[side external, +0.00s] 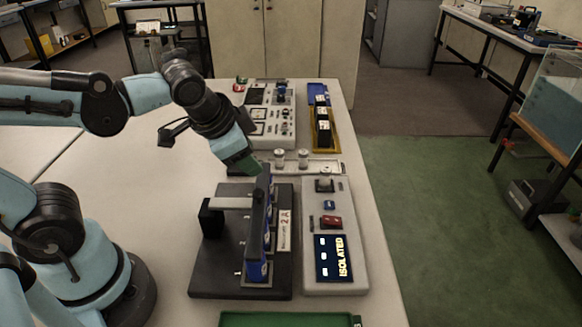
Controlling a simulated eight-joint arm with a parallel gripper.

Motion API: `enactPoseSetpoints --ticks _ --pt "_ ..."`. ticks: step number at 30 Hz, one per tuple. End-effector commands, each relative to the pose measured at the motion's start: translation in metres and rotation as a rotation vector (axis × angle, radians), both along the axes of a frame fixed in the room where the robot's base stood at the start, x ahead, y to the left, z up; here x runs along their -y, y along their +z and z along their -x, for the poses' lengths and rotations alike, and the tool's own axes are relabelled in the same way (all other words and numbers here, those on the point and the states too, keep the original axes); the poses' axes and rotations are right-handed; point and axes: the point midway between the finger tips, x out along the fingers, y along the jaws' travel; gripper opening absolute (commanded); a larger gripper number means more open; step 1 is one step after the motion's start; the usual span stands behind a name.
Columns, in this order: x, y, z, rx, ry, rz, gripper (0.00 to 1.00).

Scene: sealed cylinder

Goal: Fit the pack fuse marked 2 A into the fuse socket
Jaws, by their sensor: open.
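A black stand (213,270) holds several blue cylinders (257,270) along a dark upright bar. A white label (284,231) reading 2 A is on its right side. Several black blocks with white tags (324,133) stand in a yellow tray (334,149) farther back; their markings are too small to read. My gripper (248,164) is open, at the upper rear end of the stand's bar. I cannot tell whether it touches anything, and its fingers are partly hidden. I cannot tell for certain which part is the fuse socket.
A grey panel (349,213) right of the stand has a red switch (331,222) and a display (334,258) reading ISOLATED. A pale strip with two round knobs (291,157) lies behind. A control board (261,138) is farther back. A green tray (285,321) is at the front edge.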

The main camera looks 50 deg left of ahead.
Motion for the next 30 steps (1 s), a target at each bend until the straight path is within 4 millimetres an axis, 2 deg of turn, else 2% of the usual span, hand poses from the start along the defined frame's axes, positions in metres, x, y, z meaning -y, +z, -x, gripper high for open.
enactPoseSetpoints --ticks 3,9,30 --pt "-0.007 0.001 0.012 0.063 0.183 0.176 0.51" --pt "-0.010 0.003 0.019 0.114 0.329 0.325 0.51" --pt "-0.010 0.003 0.019 0.117 0.338 0.335 0.51"
